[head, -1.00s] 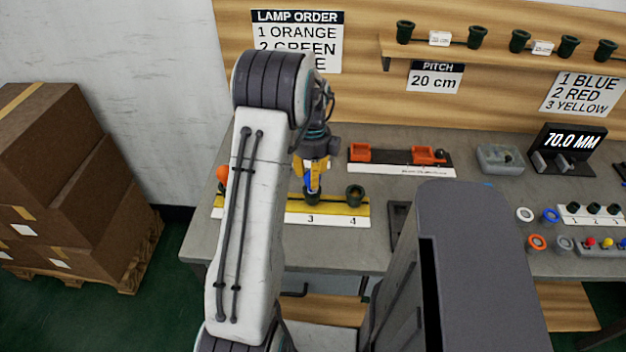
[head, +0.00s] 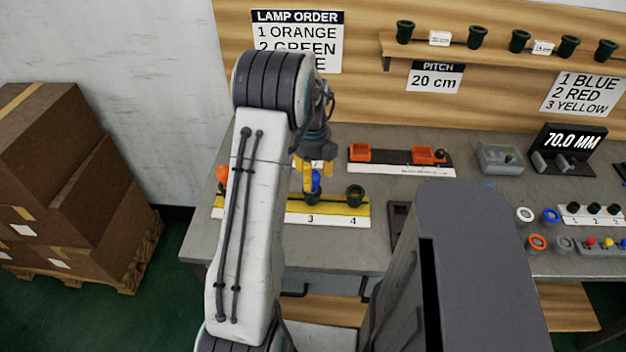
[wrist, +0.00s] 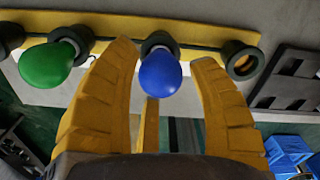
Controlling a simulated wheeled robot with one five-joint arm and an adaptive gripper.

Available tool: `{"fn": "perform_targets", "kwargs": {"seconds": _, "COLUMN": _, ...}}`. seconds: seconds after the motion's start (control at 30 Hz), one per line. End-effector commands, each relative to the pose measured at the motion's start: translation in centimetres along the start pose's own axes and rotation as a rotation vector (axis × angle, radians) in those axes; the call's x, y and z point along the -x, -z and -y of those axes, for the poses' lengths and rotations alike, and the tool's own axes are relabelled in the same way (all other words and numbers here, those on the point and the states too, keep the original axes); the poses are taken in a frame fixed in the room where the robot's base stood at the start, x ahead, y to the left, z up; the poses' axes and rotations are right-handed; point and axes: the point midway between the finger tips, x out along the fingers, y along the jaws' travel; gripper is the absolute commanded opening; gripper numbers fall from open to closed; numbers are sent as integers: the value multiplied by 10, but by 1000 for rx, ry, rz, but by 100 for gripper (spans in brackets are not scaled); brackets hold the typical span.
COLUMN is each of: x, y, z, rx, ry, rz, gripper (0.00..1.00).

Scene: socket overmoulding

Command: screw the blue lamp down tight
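The blue lamp (head: 315,183) stands in the dark socket at position 3 of the yellow rack (head: 362,208). In the wrist view the blue lamp (wrist: 160,76) sits between my gripper's yellow fingers, with its base at the socket (wrist: 159,41). My gripper (wrist: 165,54) is open, with a gap on each side of the lamp. In the head view my gripper (head: 316,172) is at and just above the lamp. Whether the lamp is fully seated cannot be told.
A green lamp (wrist: 47,65) stands left of the blue one, close to a finger. The socket at position 4 (head: 355,195) is empty. An orange lamp (head: 222,173) is at the rack's left end. A dark tray (head: 397,222) lies right of the rack.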

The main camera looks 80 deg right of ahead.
Motion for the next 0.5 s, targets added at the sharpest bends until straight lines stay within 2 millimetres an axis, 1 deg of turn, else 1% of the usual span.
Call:
{"fn": "perform_targets", "kwargs": {"seconds": 0.03, "x": 0, "y": 0, "z": 0, "rx": 0, "ry": 0, "rz": 0, "gripper": 59}}
{"fn": "perform_targets", "kwargs": {"seconds": 0.1, "x": 0, "y": 0, "z": 0, "rx": 1, "ry": 0, "rz": 0, "gripper": 63}}
{"fn": "perform_targets", "kwargs": {"seconds": 0.5, "x": 0, "y": 0, "z": 0, "rx": 3, "ry": 0, "rz": 0, "gripper": 63}}
